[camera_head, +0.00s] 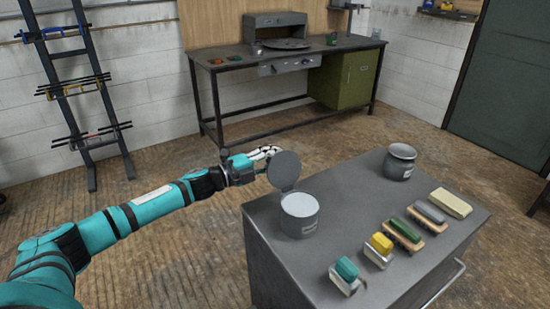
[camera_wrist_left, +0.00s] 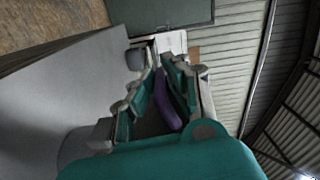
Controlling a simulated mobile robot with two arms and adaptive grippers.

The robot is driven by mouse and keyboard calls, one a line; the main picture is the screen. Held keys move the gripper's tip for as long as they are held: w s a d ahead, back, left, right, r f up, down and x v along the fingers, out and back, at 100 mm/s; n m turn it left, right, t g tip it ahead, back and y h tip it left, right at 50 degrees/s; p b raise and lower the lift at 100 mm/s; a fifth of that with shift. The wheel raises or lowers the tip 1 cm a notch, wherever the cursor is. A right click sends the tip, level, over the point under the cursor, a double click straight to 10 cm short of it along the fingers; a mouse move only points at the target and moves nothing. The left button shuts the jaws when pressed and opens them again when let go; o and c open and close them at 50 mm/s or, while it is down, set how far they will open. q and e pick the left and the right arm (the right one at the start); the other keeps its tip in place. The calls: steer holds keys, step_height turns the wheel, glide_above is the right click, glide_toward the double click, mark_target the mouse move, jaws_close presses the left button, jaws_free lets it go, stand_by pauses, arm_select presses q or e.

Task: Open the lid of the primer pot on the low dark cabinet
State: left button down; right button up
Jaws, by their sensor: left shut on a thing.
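The primer pot (camera_head: 300,217) is a grey can with a pale label near the left corner of the low dark cabinet (camera_head: 350,222). Its round grey lid (camera_head: 285,172) stands tilted up at the pot's back edge, and the pale inside of the pot shows. My left gripper (camera_head: 266,154) is at the lid's upper left edge, shut on the lid; the exact contact is hard to make out. In the left wrist view its teal fingers (camera_wrist_left: 160,97) close around a purple piece (camera_wrist_left: 166,100). My right gripper is out of view.
A second grey pot (camera_head: 400,161) stands at the cabinet's back right. Several brushes or blocks, including a green one (camera_head: 405,230) and a yellow one (camera_head: 381,244), lie along its front. A workbench (camera_head: 230,60) and a ladder rack (camera_head: 75,90) stand behind, with open floor between.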

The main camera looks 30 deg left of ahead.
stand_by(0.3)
arm_select(q)
steer(key=m, duration=0.1)
steer(key=s+d+r+m, duration=0.1)
steer(key=shift+d+r+m, duration=0.15)
steer(key=shift+d+m, duration=0.15)
steer(key=shift+m, duration=0.1)
steer(key=c, duration=1.4)
jaws_free()
steer(key=shift+w+r, duration=0.1)
steer(key=shift+s+a, duration=0.1)
steer(key=shift+s, duration=0.1)
steer(key=shift+s+a+f, duration=0.15)
steer(key=shift+s+f, duration=0.05)
steer(key=shift+s, duration=0.05)
steer(key=v, duration=1.1)
steer(key=shift+s+a+r, duration=0.1)
steer(key=shift+r, duration=0.05)
